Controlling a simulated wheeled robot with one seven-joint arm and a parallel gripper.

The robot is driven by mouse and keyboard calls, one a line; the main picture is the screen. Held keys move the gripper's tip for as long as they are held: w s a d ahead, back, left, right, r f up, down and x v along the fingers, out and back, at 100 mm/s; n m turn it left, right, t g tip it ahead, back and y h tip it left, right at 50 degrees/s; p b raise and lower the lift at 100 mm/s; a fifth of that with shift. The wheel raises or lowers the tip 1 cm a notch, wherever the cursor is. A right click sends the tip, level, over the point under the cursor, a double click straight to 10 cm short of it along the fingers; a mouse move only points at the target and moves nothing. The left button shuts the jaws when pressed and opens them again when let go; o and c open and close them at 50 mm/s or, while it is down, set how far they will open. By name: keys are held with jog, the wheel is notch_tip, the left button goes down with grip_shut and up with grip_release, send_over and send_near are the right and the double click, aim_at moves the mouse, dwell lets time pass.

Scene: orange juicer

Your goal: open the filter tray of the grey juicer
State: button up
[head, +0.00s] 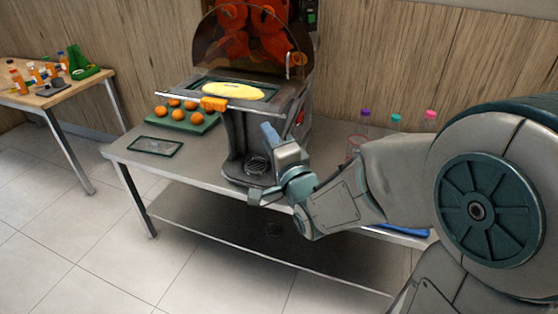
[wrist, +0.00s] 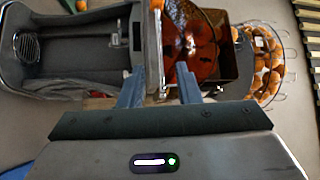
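The grey juicer (head: 238,135) stands on the steel table, with orange internals behind a clear dome. Its filter tray (head: 203,88), with a yellow piece on top, lies level below the dome. My gripper (head: 270,132) is beside the juicer's right front, lower than the tray. In the wrist view my gripper's fingers (wrist: 158,86) are apart with nothing gripped. A grey upright strip of the juicer (wrist: 152,45) shows between and beyond them. I cannot tell whether they touch it. The wrist view does not clearly show the orange block.
Oranges lie on a green tray (head: 207,126) left of the juicer. A dark-framed plate (head: 155,146) lies at the table's left end. Bottles with coloured caps (head: 395,122) stand at the right behind my arm. A wooden side table (head: 20,99) holds small bottles.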

jog(key=shift+b+v, duration=2.3)
jog(key=shift+b, duration=1.1)
jog(key=shift+f, duration=0.1)
jog(key=s+d+f+n+g+h+p, duration=0.3)
jog(key=d+n+g+h+p, duration=0.2)
jog(key=d+g+h+p, duration=0.45)
jog(key=s+d+n+g+p, duration=0.3)
jog(key=s+d+n+g, duration=0.2)
jog(key=s, duration=0.8)
jog(key=shift+s+d+n+y+p, duration=0.15)
jog(key=shift+d+n+y+p, duration=0.25)
jog(key=shift+d+n+y, duration=0.1)
